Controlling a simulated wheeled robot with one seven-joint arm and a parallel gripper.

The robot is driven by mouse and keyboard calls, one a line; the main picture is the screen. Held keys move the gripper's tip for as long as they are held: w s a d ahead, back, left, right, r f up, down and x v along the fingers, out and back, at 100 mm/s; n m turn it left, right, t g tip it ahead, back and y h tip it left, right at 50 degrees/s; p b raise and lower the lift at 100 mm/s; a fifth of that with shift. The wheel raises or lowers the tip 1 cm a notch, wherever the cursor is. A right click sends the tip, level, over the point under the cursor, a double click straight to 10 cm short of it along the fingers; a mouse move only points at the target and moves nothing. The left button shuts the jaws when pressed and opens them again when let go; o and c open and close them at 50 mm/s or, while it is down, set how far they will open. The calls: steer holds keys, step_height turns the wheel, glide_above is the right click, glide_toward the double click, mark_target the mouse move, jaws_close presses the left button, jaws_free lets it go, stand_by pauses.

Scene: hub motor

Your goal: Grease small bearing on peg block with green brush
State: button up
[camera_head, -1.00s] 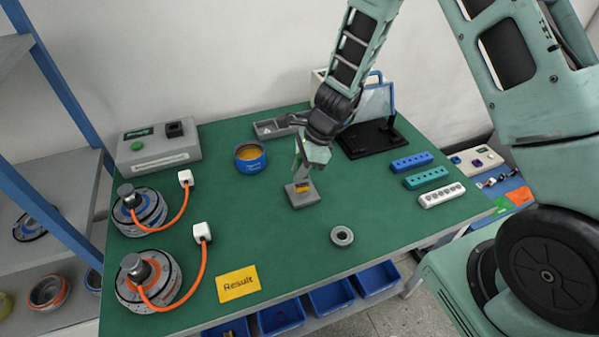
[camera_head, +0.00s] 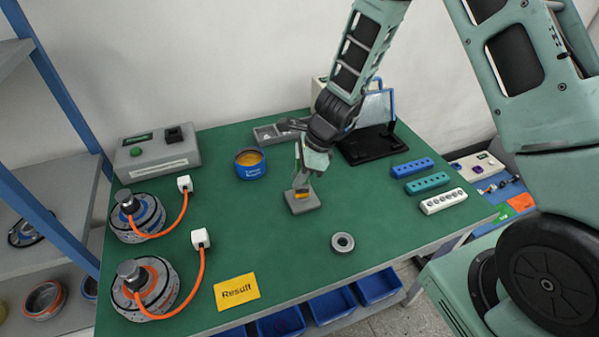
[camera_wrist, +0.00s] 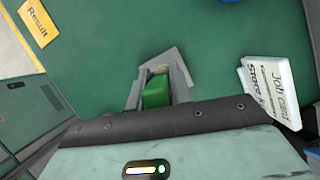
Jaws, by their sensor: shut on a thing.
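My gripper (camera_head: 303,172) is shut on the green brush, whose green part (camera_wrist: 156,92) shows between the fingers in the wrist view. My gripper points down just above the grey peg block (camera_head: 311,204), near the middle of the green table. A corner of a grey flat piece, apparently the block, shows beyond the fingers in the wrist view (camera_wrist: 172,60). A small orange-yellow patch shows at the block below the fingers; I cannot tell whether it is bristles or a label. The small bearing cannot be made out there, and the brush tip is hidden.
A grey ring (camera_head: 342,243) lies front right of the block. A blue tin (camera_head: 250,170) with yellow contents stands behind left. Two motors with orange cables (camera_head: 150,285) stand left. Blue, teal and white hole strips (camera_head: 443,201) lie right. A white job card (camera_wrist: 270,90) shows in the wrist view.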

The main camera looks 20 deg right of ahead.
steer(key=shift+r+n+g+p, duration=0.1)
steer(key=shift+n+g+p, duration=0.7)
steer(key=shift+n+p, duration=1.25)
steer(key=shift+n+g+p, duration=0.6)
steer(key=shift+n, duration=0.95)
steer(key=shift+f, duration=0.2)
steer(key=m+b, duration=0.1)
steer(key=m, duration=0.1)
steer(key=m+t, duration=0.1)
steer(key=m, duration=0.1)
steer(key=shift+d+f+t+b, duration=0.1)
steer(key=shift+t+b, duration=0.2)
steer(key=shift+b, duration=0.1)
steer(key=shift+m+t+b, duration=0.5)
steer(key=shift+m+b, duration=0.7)
steer(key=shift+m, duration=0.2)
steer(key=shift+s+m+t+b, duration=0.1)
steer(key=shift+m+t+b, duration=0.2)
steer(key=shift+m+b, duration=0.3)
steer(key=shift+r+p, duration=0.25)
steer(key=shift+p, duration=0.25)
steer(key=shift+n+g+p, duration=0.6)
steer(key=shift+n+p, duration=0.9)
steer(key=shift+p, duration=0.05)
